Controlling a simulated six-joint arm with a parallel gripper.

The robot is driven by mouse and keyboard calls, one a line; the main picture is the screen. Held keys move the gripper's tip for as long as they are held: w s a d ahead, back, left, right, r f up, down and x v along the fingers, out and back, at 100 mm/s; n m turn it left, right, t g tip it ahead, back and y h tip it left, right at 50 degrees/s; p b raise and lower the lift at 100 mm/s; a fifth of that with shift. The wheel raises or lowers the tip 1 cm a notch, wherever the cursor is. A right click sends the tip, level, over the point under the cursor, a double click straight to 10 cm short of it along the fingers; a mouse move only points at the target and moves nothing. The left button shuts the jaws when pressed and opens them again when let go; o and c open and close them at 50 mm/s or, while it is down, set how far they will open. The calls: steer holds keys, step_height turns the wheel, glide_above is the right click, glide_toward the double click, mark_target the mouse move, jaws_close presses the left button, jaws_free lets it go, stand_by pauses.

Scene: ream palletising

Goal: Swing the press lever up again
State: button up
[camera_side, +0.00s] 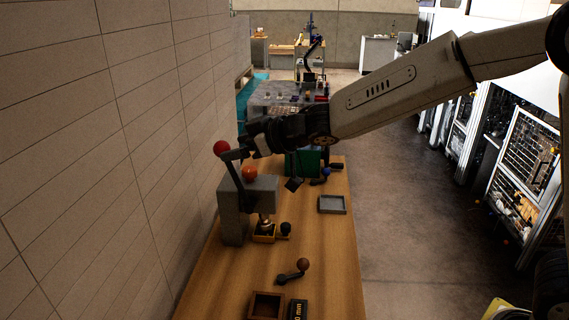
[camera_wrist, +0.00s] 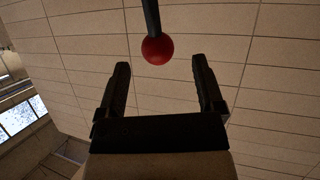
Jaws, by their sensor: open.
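The press (camera_side: 235,205) is a grey block standing on the wooden table near the tiled wall. Its dark lever arm rises from the block, tilted up and to the left, and ends in a red ball knob (camera_side: 221,147). In the wrist view the red knob (camera_wrist: 157,50) hangs on its dark rod just beyond the fingertips, near the middle of the gap. My gripper (camera_wrist: 160,75) is open, with nothing between its fingers. In the side view my gripper (camera_side: 252,143) is just right of the knob, at about its height.
An orange ball (camera_side: 250,173) shows at the press top. A small grey tray (camera_side: 332,204), a brown open box (camera_side: 267,305) and a crank with a brown knob (camera_side: 302,265) are on the wooden table (camera_side: 335,250). The tiled wall (camera_side: 110,150) is close on the left.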

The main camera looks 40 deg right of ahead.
steer(key=shift+v, duration=1.15)
steer(key=s+d+f+m+g+h, duration=0.3)
steer(key=s+d+f+g, duration=0.1)
steer(key=s+d+f, duration=0.3)
steer(key=s+d+f+m+g+h, duration=0.3)
steer(key=s+d+f+g, duration=0.2)
steer(key=s+d+f, duration=0.3)
steer(key=s+f, duration=0.4)
steer(key=s, duration=0.4)
steer(key=shift+s+f+m, duration=0.15)
steer(key=shift+f+m, duration=0.05)
steer(key=shift+m, duration=0.1)
